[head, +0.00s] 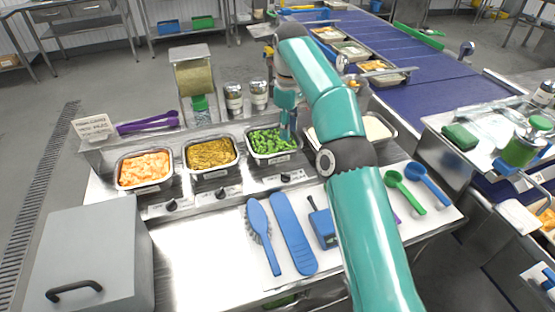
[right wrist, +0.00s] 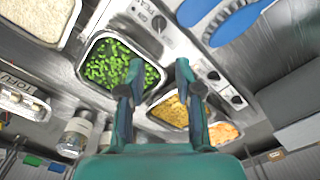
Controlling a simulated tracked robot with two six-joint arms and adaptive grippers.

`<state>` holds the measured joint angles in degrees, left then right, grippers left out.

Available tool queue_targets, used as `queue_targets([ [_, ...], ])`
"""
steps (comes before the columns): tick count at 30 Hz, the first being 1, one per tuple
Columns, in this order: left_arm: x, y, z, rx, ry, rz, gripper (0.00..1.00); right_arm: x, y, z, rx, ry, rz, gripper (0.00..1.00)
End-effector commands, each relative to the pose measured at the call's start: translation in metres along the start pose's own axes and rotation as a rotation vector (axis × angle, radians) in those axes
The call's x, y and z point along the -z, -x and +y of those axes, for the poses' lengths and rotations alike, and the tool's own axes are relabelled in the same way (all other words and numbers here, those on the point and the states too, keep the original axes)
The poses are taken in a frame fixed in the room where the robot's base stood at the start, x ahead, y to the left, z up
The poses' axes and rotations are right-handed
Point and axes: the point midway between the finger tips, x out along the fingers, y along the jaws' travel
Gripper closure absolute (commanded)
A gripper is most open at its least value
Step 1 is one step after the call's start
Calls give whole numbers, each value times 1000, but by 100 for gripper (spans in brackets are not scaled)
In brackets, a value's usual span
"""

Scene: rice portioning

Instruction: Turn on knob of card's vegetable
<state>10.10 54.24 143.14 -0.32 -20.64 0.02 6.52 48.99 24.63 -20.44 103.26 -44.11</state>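A small card (head: 93,126) stands at the back left; its print is too small to read surely. Three food pans sit in a row: orange pieces (head: 145,168), yellow-brown pieces (head: 211,154) and green vegetables (head: 272,142). A dark knob is in front of each: left knob (head: 170,205), middle knob (head: 220,193), right knob (head: 285,178). My right gripper (head: 287,128) is over the green pan's right side. In the right wrist view, its fingers (right wrist: 160,72) are apart and empty; the green pan's knob (right wrist: 159,22) lies beyond them. My left gripper is out of view.
A pan of white rice (head: 376,128) is partly behind my right arm. A blue brush (head: 259,226), blue paddle (head: 292,232) and green scoop (head: 403,190) lie on the front counter. A grey box (head: 90,250) stands at the lower left. A blue conveyor (head: 440,85) runs behind.

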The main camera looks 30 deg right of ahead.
Motion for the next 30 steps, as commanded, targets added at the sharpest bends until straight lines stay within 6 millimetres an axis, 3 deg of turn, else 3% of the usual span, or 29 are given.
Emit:
queue_targets([
  [8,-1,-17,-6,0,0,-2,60,-4,-24,2,-1,-7,-1,66],
  [18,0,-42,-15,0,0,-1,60,-9,-93,3,1,-14,-2,66],
  [30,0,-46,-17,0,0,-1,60,-9,-158,4,0,-16,0,66],
])
